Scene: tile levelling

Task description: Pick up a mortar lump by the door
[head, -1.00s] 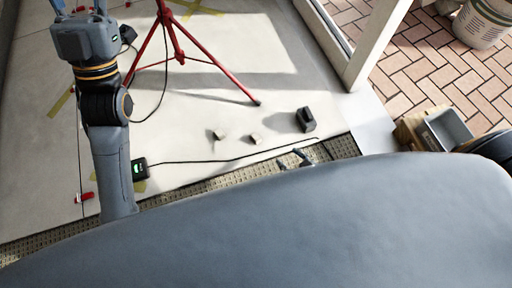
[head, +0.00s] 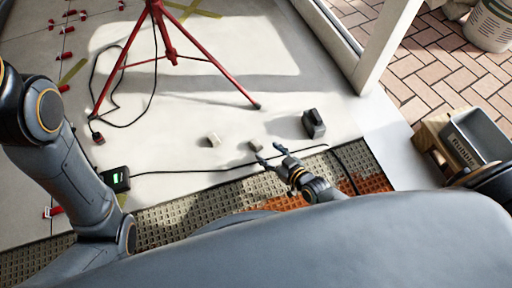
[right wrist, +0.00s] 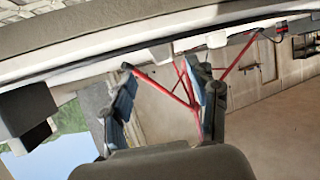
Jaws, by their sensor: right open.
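Two small, pale mortar lumps lie on the floor tiles in the head view: one at the left (head: 214,139) and one at the right (head: 256,145). My right gripper (head: 270,155) is open and empty, its fingertips just in front of the right lump and apparently short of it. In the right wrist view the two fingers (right wrist: 165,85) are spread wide with nothing between them. My left arm enters at the left of the head view, but its gripper is out of the picture.
A dark block (head: 313,124) stands right of the lumps by the door frame (head: 378,45). A red tripod (head: 165,40) stands behind. A black cable (head: 200,169) runs from a small device (head: 116,179) close to the gripper. A grey rubble tub (head: 478,138) sits at right.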

